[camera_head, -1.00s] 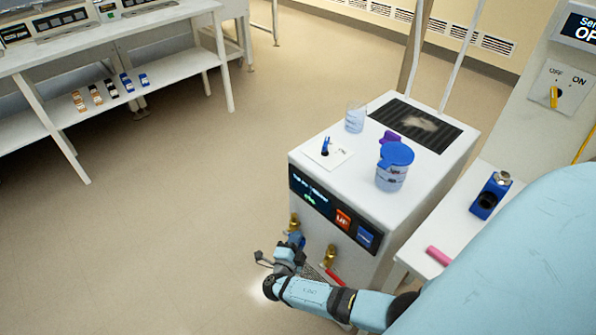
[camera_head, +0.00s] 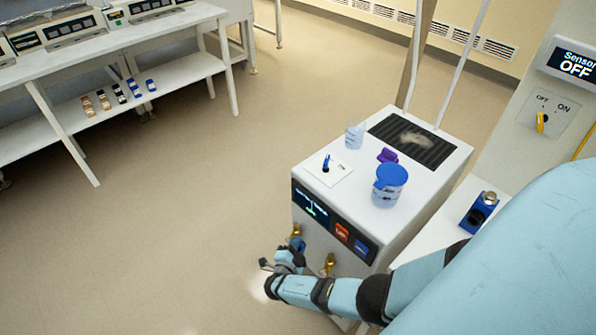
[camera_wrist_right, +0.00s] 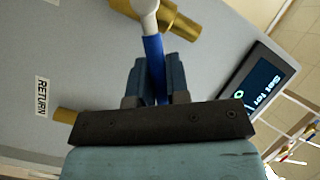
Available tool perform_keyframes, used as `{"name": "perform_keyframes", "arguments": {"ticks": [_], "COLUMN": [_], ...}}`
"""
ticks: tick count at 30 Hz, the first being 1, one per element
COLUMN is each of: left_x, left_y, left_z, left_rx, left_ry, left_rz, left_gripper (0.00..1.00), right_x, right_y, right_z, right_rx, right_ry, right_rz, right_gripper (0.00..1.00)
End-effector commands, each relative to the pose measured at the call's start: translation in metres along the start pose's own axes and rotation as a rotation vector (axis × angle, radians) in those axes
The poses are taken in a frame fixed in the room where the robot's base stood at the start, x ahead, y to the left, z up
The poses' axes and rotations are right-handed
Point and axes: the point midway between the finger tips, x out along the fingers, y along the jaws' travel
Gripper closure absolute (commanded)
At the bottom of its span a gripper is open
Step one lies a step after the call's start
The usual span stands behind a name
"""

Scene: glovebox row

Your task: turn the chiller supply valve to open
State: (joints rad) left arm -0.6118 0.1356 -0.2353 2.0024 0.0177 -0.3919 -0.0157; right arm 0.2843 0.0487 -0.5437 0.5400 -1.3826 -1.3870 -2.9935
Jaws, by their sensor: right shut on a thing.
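The chiller (camera_head: 330,225) is a white box with a dark front panel. Two brass valves sit on its front below the panel. The left valve (camera_head: 296,231) has a blue lever (camera_wrist_right: 154,62), and its brass body (camera_wrist_right: 175,18) shows at the top of the right wrist view. My right gripper (camera_head: 289,257) is at this valve, and its fingers (camera_wrist_right: 160,82) are shut on the blue lever from both sides. The other brass valve (camera_head: 329,262) is to the right, partly behind my right arm. A RETURN label (camera_wrist_right: 42,97) shows in the right wrist view. My left gripper is not in view.
A lidded blue jug (camera_head: 389,186), a beaker (camera_head: 355,135) and a purple item (camera_head: 387,155) stand on the chiller. A white shelf with a blue device (camera_head: 480,211) is at right. A white bench (camera_head: 130,38) stands at left. Open floor (camera_head: 190,190) lies between.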

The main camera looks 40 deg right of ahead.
Motion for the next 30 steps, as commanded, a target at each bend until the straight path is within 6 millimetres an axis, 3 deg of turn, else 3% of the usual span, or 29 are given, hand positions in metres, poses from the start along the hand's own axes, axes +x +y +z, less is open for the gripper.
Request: {"name": "perform_keyframes", "arguments": {"ticks": [3, 4, 6, 7, 15, 19, 30], "left_x": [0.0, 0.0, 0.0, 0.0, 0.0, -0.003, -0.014], "left_y": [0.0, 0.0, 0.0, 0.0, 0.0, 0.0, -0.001], "left_z": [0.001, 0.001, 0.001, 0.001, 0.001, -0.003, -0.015], "left_rx": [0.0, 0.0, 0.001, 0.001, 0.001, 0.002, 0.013], "left_ry": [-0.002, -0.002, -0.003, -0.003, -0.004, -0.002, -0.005], "left_rz": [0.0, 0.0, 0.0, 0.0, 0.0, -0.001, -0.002], "left_gripper": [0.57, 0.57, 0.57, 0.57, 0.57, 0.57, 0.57], "right_x": [0.002, 0.002, 0.002, 0.002, 0.0, -0.01, -0.089], "right_y": [-0.001, -0.001, -0.001, -0.001, -0.001, -0.002, -0.003], "right_z": [-0.001, -0.001, -0.001, -0.001, 0.0, -0.001, -0.001], "right_rx": [0.001, 0.001, 0.001, 0.001, 0.001, 0.001, 0.0], "right_ry": [0.003, 0.003, 0.003, 0.003, 0.001, -0.001, -0.001], "right_rz": [-0.001, -0.001, -0.001, -0.001, -0.001, 0.0, 0.001], "right_gripper": [1.0, 0.8, 0.64, 0.6, 0.6, 0.6, 0.6]}}
